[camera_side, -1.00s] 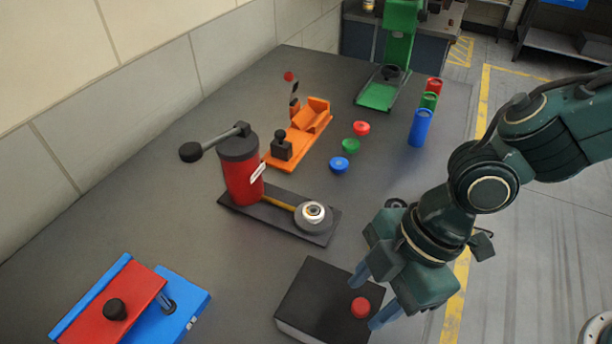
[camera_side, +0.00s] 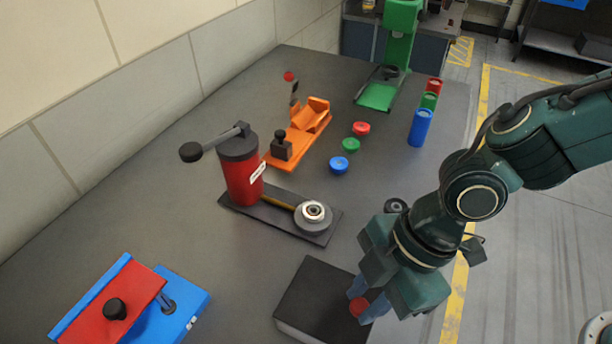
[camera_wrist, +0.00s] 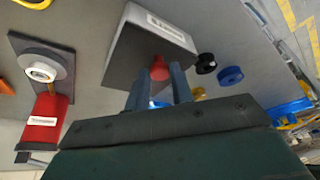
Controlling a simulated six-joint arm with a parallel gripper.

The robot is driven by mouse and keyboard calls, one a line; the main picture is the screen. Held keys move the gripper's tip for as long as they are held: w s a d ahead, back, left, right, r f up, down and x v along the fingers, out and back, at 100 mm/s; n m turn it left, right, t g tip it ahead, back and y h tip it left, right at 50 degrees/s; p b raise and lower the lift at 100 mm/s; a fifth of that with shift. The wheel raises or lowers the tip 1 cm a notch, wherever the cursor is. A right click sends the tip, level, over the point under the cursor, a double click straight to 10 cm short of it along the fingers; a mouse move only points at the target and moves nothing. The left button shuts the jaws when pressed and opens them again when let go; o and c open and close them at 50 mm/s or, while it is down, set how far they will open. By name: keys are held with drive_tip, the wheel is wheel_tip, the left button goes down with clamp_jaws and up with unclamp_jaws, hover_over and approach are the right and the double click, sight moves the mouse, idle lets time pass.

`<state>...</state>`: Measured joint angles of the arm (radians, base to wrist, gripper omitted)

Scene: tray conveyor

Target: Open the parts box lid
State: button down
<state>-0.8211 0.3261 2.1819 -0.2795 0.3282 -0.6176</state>
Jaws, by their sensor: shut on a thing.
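The parts box (camera_side: 312,296) is a black-topped box with pale sides at the front of the bench in the side view. Its dark lid lies flat and looks closed. A red knob (camera_side: 357,308) sits on the lid near its right edge. My gripper (camera_side: 362,296) is over that edge with its blue-grey fingers shut on the red knob. In the wrist view the box (camera_wrist: 135,45) shows a white label on its side, and the knob (camera_wrist: 159,69) is between my fingertips. The fingers hide part of the knob.
A red press (camera_side: 242,175) with a lever stands behind the box. A red and blue fixture (camera_side: 110,300) is at front left. An orange fixture (camera_side: 300,135), coloured caps (camera_side: 351,145) and cylinders (camera_side: 420,127) are farther back. Bare bench lies left of the box.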

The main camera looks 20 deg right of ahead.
drive_tip(key=w+a, duration=0.8)
idle(0.4)
drive_tip(key=c, duration=1.2)
unclamp_jaws()
drive_tip(key=shift+r, duration=0.1)
drive_tip(key=v, duration=1.3)
drive_tip(key=shift+d+r, duration=0.2)
drive_tip(key=shift+r, duration=0.05)
drive_tip(key=shift+d, duration=0.1)
